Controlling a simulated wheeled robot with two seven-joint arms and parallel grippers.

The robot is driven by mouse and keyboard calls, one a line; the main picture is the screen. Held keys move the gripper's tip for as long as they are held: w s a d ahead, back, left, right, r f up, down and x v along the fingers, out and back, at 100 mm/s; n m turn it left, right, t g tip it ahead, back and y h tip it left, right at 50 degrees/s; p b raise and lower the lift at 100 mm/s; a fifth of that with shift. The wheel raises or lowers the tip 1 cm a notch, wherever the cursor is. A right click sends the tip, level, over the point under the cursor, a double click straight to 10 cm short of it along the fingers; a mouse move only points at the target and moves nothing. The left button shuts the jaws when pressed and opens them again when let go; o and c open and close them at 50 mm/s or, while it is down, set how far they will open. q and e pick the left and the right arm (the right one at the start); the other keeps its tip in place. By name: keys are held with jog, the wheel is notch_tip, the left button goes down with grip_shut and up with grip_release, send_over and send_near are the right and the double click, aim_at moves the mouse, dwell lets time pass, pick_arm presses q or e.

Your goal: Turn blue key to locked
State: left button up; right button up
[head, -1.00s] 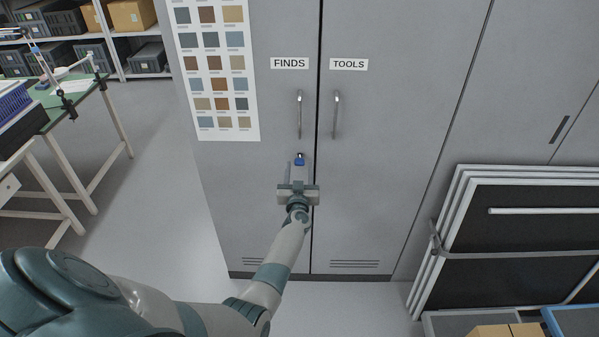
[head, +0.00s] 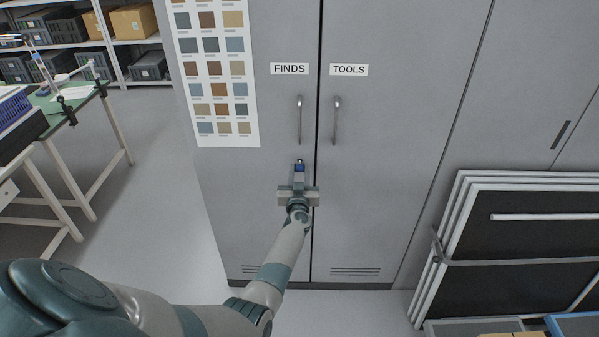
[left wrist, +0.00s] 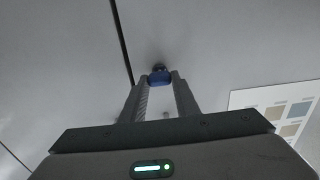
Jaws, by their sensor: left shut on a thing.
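The blue key (head: 300,168) sits in the lock on the left cabinet door, below that door's handle. The lock (left wrist: 158,67) shows as a small dark round part behind the key. Any lock markings are too small to read. My right gripper is not in view.
The grey cabinet has a FINDS door (head: 262,215) and a TOOLS door (head: 365,215), both closed, with handles above the key. A colour chart (head: 212,75) hangs on the left door. Framed panels (head: 510,250) lean at the right. A table (head: 60,115) stands at the left.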

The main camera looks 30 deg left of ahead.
pick_arm(q)
jog(key=shift+n, duration=0.3)
jog(key=n, duration=0.3)
jog(key=n+b, duration=0.1)
jog(key=n, duration=0.3)
jog(key=shift+a+f+n, duration=0.1)
jog(key=shift+n, duration=0.3)
jog(key=n+b, duration=0.1)
jog(key=n, duration=0.3)
jog(key=shift+s+f+n, duration=0.1)
jog(key=shift+n, duration=0.2)
jog(key=n+b, duration=0.1)
jog(key=n, duration=0.3)
jog(key=shift+n, duration=0.4)
jog(key=o, duration=1)
jog(key=shift+o, duration=0.2)
jog(key=shift+f, duration=0.1)
